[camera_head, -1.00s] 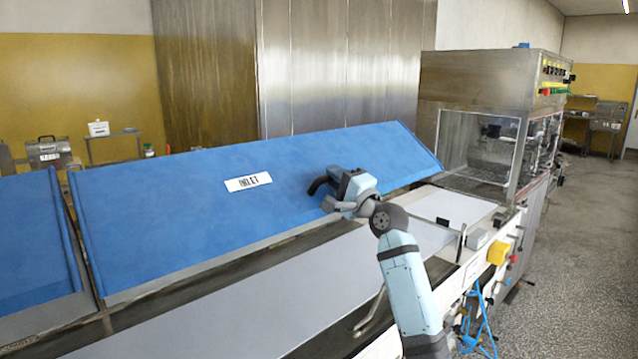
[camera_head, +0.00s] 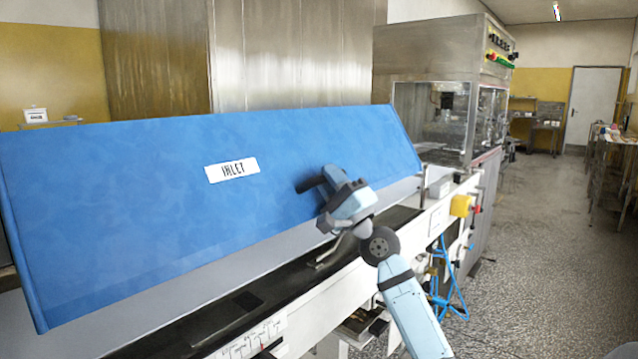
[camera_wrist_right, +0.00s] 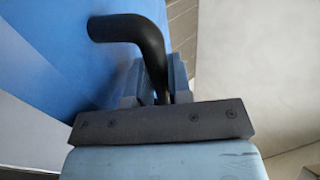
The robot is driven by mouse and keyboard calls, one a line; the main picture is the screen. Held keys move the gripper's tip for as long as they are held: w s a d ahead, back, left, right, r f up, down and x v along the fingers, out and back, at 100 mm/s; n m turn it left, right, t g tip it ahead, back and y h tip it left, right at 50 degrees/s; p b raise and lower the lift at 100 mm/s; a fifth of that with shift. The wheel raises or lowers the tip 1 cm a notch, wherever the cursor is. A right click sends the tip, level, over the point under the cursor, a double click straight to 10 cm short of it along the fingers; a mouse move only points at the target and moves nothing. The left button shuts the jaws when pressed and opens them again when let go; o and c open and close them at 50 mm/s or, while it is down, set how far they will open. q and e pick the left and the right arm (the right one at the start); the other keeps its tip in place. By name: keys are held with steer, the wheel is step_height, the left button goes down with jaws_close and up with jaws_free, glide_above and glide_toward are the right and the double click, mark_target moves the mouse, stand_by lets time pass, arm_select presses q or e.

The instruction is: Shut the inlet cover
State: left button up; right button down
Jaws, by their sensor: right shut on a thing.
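The inlet cover (camera_head: 120,190) is a large blue panel with a white INLET label (camera_head: 232,169). It stands tilted over the conveyor, its lower edge raised above the machine's front. Its black handle (camera_head: 310,184) is near its right part and shows as a bent black bar in the right wrist view (camera_wrist_right: 130,30). My right gripper (camera_head: 335,185) is shut on the handle; in the right wrist view its fingers (camera_wrist_right: 153,82) stand on either side of the bar. The gripper body hides part of the handle in the head view. My left gripper is not in view.
The steel machine housing (camera_head: 430,60) with a clear window stands beyond the cover's right end. A yellow box (camera_head: 461,205) and blue hoses (camera_head: 447,285) are on the machine's front side. The speckled floor (camera_head: 540,240) at right is open.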

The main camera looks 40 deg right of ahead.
arm_select(q)
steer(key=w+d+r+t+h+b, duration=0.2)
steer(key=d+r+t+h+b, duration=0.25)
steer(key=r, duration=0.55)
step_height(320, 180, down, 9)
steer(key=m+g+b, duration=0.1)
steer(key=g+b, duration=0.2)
steer(key=b, duration=0.4)
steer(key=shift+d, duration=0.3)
arm_select(e)
steer(key=s+f, duration=0.3)
steer(key=f, duration=1)
steer(key=shift+f, duration=0.25)
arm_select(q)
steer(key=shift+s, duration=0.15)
arm_select(e)
steer(key=shift+s+f, duration=0.1)
steer(key=c, duration=1.1)
jaws_free()
steer(key=shift+d, duration=0.1)
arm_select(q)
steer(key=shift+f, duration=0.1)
arm_select(e)
steer(key=shift+o, duration=0.2)
steer(key=shift+h, duration=0.3)
steer(key=shift+s, duration=0.1)
